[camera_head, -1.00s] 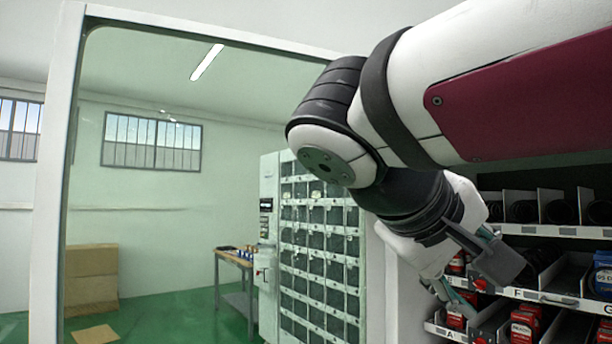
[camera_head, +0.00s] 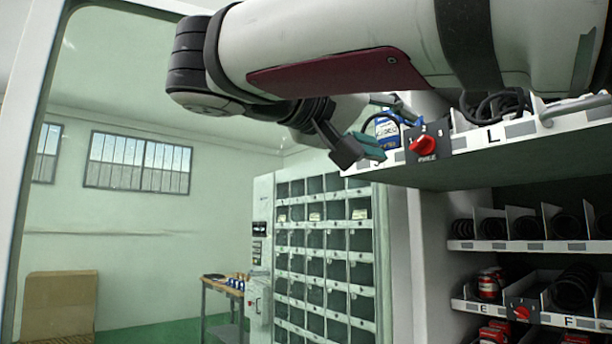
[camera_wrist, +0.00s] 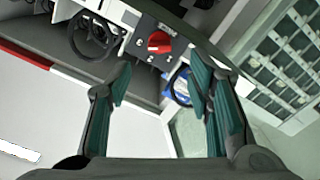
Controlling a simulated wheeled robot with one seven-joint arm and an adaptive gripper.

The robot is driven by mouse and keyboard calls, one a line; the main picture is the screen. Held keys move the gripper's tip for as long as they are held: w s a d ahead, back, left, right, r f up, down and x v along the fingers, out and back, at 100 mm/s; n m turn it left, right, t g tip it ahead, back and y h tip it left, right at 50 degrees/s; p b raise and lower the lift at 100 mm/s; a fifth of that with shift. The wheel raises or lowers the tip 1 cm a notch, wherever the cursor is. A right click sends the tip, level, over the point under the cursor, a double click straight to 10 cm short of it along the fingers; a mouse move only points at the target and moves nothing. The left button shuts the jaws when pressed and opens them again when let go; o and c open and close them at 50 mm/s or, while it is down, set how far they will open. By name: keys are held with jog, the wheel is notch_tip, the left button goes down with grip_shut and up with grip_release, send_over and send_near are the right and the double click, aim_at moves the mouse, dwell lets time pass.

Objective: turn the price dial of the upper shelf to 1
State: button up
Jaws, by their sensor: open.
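The upper shelf's price dial is a red knob (camera_head: 424,145) on a black plate with white marks, fixed to the shelf's front edge (camera_head: 500,133). In the wrist view the red knob (camera_wrist: 159,42) shows beyond the fingertips, near the top middle. The number it points to is too small to read. My gripper (camera_head: 368,150) is open and empty, left of the dial and apart from it. In the wrist view its two teal-padded fingers (camera_wrist: 158,82) are spread, with the dial between their lines.
Lower shelves hold coils and red cans, with another red dial (camera_head: 522,313) on one edge. A grey locker cabinet (camera_head: 325,255) stands behind at left.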

aim_at(416, 141)
jog(key=x, duration=0.7)
jog(key=shift+w+d, duration=0.1)
jog(key=shift+d, duration=0.1)
grip_shut()
